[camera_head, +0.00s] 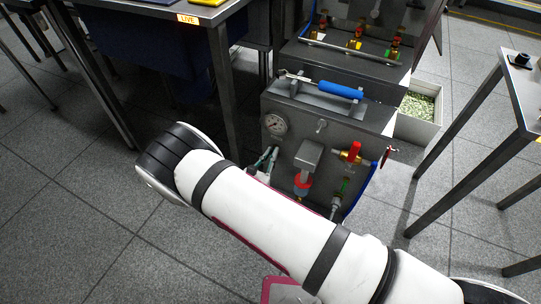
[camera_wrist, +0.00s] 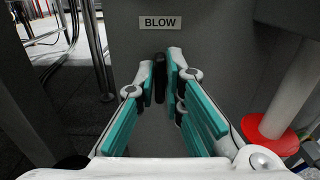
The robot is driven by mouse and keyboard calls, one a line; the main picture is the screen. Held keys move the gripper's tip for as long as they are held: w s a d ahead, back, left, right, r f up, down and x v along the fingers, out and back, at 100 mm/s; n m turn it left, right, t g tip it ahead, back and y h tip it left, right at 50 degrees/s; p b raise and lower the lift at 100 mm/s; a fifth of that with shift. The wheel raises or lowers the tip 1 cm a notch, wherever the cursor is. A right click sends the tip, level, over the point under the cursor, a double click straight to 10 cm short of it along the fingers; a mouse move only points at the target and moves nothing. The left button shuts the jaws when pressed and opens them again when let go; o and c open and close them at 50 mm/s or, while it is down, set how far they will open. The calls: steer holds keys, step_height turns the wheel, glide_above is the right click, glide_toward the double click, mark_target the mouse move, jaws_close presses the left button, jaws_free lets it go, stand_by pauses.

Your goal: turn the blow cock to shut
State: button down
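The grey panel (camera_wrist: 215,50) carries a BLOW label (camera_wrist: 160,22) at the top middle of the wrist view. Just below it is a dark upright handle (camera_wrist: 159,78), seemingly the blow cock. My gripper (camera_wrist: 160,77) has its teal fingers around this handle, one on each side, with no clear gap at the tips. The handle's base and exact angle are hidden. In the head view my gripper (camera_head: 268,158) shows only as a bit of teal beside the panel, left of the grey box; my white arm hides the rest, and the blow cock cannot be made out.
A red disc (camera_wrist: 270,137) on a pale column stands close on the right in the wrist view. The cabinet (camera_head: 345,125) also carries a pressure gauge (camera_head: 274,123), a red-handled valve (camera_head: 354,151) and a blue bar handle (camera_head: 340,90). Tables stand at both sides.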

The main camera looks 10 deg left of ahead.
steer(key=shift+m, duration=0.3)
steer(key=shift+s+d+f+m+p, duration=0.1)
steer(key=shift+m+p, duration=0.85)
steer(key=shift+m, duration=1.9)
steer(key=shift+w+d+f+m+p, duration=0.1)
steer(key=shift+m+p, duration=0.9)
steer(key=shift+m, duration=1.8)
steer(key=shift+s+d+f+m+p, duration=0.1)
steer(key=shift+m+p, duration=0.85)
steer(key=shift+m, duration=2.2)
steer(key=c, duration=1.7)
jaws_free()
steer(key=shift+s+a, duration=0.1)
steer(key=shift+a, duration=0.05)
steer(key=v, duration=1.1)
steer(key=shift+s, duration=0.4)
